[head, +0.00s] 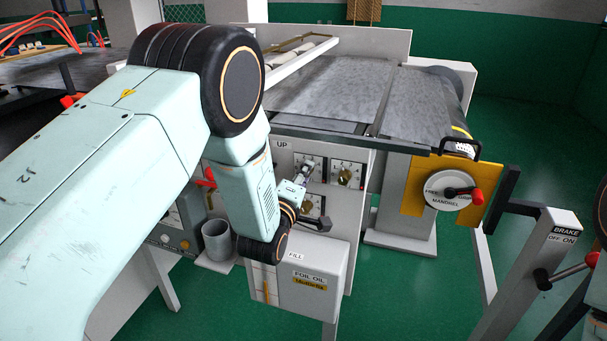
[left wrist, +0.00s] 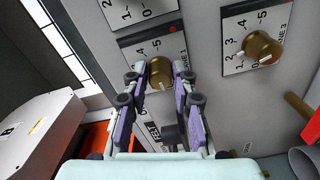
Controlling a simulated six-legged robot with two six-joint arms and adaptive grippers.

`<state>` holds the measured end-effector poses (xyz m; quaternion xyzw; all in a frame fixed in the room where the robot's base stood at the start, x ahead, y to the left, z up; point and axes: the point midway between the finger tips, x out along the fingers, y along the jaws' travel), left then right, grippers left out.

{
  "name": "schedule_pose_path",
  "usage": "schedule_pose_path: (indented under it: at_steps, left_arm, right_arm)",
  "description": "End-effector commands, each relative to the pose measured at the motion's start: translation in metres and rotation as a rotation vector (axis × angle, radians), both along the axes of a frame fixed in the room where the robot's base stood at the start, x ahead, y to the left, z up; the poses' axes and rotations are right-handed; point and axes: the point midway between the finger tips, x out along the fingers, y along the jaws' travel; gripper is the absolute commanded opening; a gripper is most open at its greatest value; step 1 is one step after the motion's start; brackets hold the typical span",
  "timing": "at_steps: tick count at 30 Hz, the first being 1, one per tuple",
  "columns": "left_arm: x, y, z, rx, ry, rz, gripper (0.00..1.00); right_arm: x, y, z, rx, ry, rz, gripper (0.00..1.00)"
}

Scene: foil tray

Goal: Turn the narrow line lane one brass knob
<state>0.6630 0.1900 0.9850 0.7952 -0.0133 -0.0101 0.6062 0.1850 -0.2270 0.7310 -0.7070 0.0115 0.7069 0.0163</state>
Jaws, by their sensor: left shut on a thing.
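My left gripper (head: 308,170) reaches the grey front panel of the machine. In the left wrist view its two purple-grey fingers close from both sides on a brass knob (left wrist: 160,72), which sits on a white dial plate with numbers such as 4 and 5. In the head view the gripper mostly covers this knob. My right gripper is not in view.
Below the panel stands the white foil oil box (head: 318,278). A grey cup (head: 216,241) is left of it. The mandrel dial (head: 447,190) and the brake lever (head: 570,272) stand to the right. Green floor is open between them.

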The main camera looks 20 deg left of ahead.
Motion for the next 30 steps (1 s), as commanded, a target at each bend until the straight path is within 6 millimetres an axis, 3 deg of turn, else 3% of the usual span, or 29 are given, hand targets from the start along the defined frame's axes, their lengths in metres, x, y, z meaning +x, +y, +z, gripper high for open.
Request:
schedule_pose_path:
  at_steps: [9,24,25,30]
  left_arm:
    - [-0.0006,-0.001,-0.0012,-0.096,0.007,-0.003,0.0]
    - [-0.0005,-0.0009,-0.0012,-0.109,0.006,-0.002,0.0]
    - [-0.0005,-0.0009,-0.0012,-0.109,0.006,-0.002,0.29]
    - [-0.0004,-0.0006,-0.0007,-0.109,0.005,-0.002,0.43]
  right_arm:
    - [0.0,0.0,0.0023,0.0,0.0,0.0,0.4]
    - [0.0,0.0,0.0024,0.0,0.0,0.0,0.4]
    - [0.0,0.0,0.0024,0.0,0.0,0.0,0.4]
    - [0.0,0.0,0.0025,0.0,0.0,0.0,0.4]
